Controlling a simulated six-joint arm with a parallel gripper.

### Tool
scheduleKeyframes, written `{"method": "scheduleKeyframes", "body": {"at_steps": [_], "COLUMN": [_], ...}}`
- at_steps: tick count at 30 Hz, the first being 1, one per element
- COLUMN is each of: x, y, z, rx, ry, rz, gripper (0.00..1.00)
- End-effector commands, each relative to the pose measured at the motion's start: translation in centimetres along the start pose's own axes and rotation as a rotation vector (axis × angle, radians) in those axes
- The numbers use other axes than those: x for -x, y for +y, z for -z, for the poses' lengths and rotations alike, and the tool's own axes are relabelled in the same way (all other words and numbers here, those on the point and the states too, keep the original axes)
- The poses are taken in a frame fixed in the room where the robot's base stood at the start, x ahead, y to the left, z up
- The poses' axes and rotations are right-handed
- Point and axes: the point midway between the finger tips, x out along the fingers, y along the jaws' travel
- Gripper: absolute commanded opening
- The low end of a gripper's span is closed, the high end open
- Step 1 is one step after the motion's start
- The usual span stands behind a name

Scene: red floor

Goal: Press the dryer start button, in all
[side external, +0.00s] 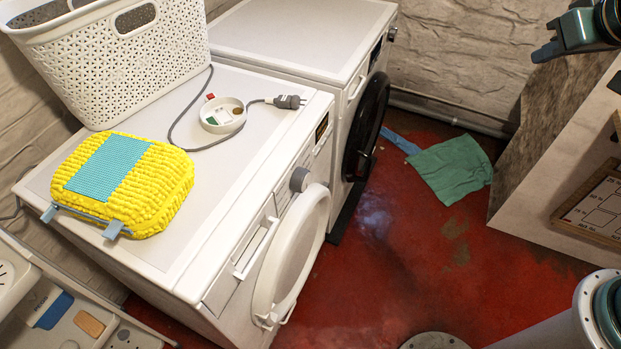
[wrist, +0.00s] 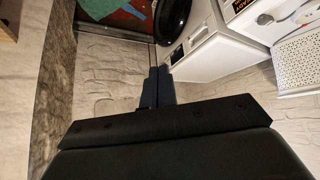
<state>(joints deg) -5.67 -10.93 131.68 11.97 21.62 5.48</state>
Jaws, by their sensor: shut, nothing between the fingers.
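Two white front-loading machines stand side by side. The far one (side external: 290,35) has a round dark door (side external: 367,125), and its narrow panel has a dark display (side external: 376,54) and a knob (side external: 392,33). The near one (side external: 130,240) has a white round door (side external: 290,255) standing ajar, a grey knob (side external: 300,179) and a display (side external: 322,127). No label shows which is the dryer, and I cannot make out a start button. My gripper (wrist: 158,84) is shut and empty in the wrist view, held apart from the machines.
A white basket (side external: 120,55), a yellow sponge-like pad (side external: 165,190), a small white dish (side external: 222,108) and a plug on a cable (side external: 288,101) lie on the near machine. A green cloth (side external: 452,168) lies on the red floor. A pale cabinet (side external: 545,215) stands at right.

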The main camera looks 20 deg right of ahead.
Motion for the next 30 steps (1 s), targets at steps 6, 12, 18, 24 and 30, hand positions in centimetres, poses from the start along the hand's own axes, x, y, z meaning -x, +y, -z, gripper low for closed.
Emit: {"method": "scheduleKeyframes", "body": {"at_steps": [6,12,18,24,30], "x": [-3.7,-7.0,-10.5,-14.0,-17.5], "y": [-0.8,-1.5,-2.4,-3.4,-4.6], "z": [2.2,3.9,5.2,6.2,6.7], "rx": [0.001,0.008,0.022,0.044,0.072], "ry": [0.041,0.086,0.133,0.18,0.23], "rz": [-0.031,-0.059,-0.084,-0.106,-0.123], "gripper": [0.0,0.0,0.0,0.0,0.0]}}
